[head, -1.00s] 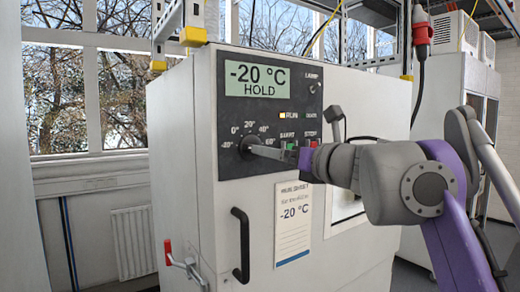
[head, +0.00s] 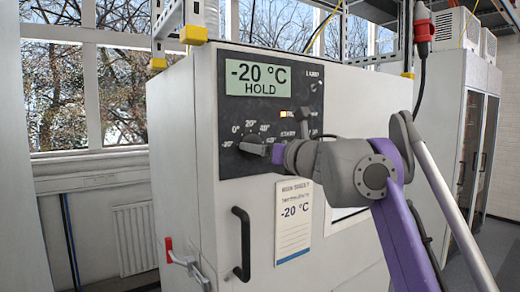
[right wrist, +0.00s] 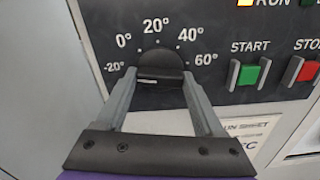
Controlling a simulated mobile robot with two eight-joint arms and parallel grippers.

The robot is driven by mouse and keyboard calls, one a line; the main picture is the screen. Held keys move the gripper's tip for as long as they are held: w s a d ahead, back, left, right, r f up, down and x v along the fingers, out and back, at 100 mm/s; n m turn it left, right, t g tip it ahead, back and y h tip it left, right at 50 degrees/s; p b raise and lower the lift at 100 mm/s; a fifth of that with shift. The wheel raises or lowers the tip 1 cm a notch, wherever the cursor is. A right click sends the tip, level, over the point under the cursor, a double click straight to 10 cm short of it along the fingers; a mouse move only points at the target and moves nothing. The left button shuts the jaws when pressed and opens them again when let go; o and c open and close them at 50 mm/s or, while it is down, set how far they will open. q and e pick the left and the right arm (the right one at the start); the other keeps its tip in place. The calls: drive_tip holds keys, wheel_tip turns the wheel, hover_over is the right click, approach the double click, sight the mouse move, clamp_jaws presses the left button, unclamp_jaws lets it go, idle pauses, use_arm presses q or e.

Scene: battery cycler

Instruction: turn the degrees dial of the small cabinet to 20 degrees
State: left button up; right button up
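The black degrees dial (head: 252,141) is on the dark panel of the small cabinet (head: 180,130). In the right wrist view the dial (right wrist: 160,64) has a pale mark on its left side, toward -20°. The 20° label (right wrist: 156,25) is above it. My right gripper (right wrist: 160,74) is open, with one finger on each side of the dial; I cannot tell whether they touch it. In the head view my right gripper (head: 264,149) is at the dial, its fingers partly hidden. The display (head: 258,79) reads -20 °C HOLD. My left gripper is not in view.
The green START button (right wrist: 248,73) and red STOP button (right wrist: 300,70) are right of the dial. In the head view my arm covers part of that area. A card (head: 294,220) reading -20 °C and a black door handle (head: 241,245) are below.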

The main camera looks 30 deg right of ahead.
drive_tip(key=c, duration=0.7)
drive_tip(key=shift+c, duration=0.2)
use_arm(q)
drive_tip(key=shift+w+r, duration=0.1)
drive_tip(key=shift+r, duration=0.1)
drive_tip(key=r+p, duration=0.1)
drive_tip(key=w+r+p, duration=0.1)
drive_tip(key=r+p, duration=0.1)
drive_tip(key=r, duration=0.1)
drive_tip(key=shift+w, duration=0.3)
use_arm(e)
drive_tip(key=m, duration=1.5)
drive_tip(key=shift+m, duration=0.3)
